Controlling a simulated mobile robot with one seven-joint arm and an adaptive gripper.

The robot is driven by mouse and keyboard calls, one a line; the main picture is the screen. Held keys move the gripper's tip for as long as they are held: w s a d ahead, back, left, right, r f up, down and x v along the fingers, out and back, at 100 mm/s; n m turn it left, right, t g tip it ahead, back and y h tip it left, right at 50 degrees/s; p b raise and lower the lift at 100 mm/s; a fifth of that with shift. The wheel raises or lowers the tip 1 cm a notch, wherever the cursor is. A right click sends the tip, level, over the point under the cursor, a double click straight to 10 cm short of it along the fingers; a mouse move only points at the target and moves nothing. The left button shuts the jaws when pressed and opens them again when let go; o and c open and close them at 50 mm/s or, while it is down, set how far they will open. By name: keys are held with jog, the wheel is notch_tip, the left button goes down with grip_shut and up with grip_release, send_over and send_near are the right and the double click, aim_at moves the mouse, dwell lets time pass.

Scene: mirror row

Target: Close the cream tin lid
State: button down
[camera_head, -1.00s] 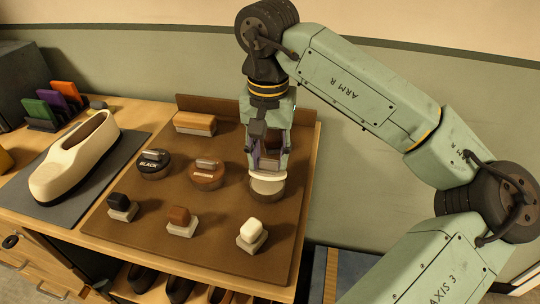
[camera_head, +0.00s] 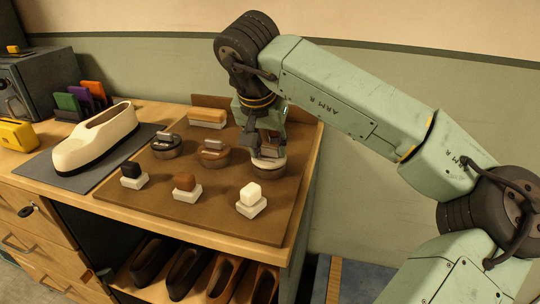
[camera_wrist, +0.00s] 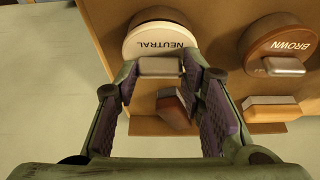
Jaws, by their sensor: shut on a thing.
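The cream tin lid (camera_wrist: 160,35), marked NEUTRAL, lies over its round dark tin at the right of the brown mat. In the head view the lid (camera_head: 268,162) sits on the tin (camera_head: 267,173) and looks about level; whether it is fully seated cannot be told. My gripper (camera_wrist: 161,73) is above the lid and shut on its grey handle block (camera_wrist: 160,66), one finger on each side. In the head view my gripper (camera_head: 263,150) hides part of the lid's top and the handle.
A brown lidded tin (camera_head: 214,155) and a black one (camera_head: 166,148) stand left of the cream tin. Several small blocks (camera_head: 250,197) line the mat's front. A brown brush (camera_wrist: 173,109) stands behind the tin. A cream shoe (camera_head: 95,140) lies at the left.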

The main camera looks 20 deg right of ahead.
jog(key=shift+s+a+f+t+h+b, duration=0.15)
jog(key=shift+f+t+h+b, duration=0.3)
jog(key=shift+b, duration=0.55)
jog(key=shift+s+r, duration=0.1)
jog(key=shift+r, duration=0.05)
jog(key=c, duration=1)
grip_release()
jog(key=shift+c, duration=0.2)
jog(key=v, duration=0.7)
jog(key=shift+s+r, duration=0.15)
jog(key=shift+a, duration=0.1)
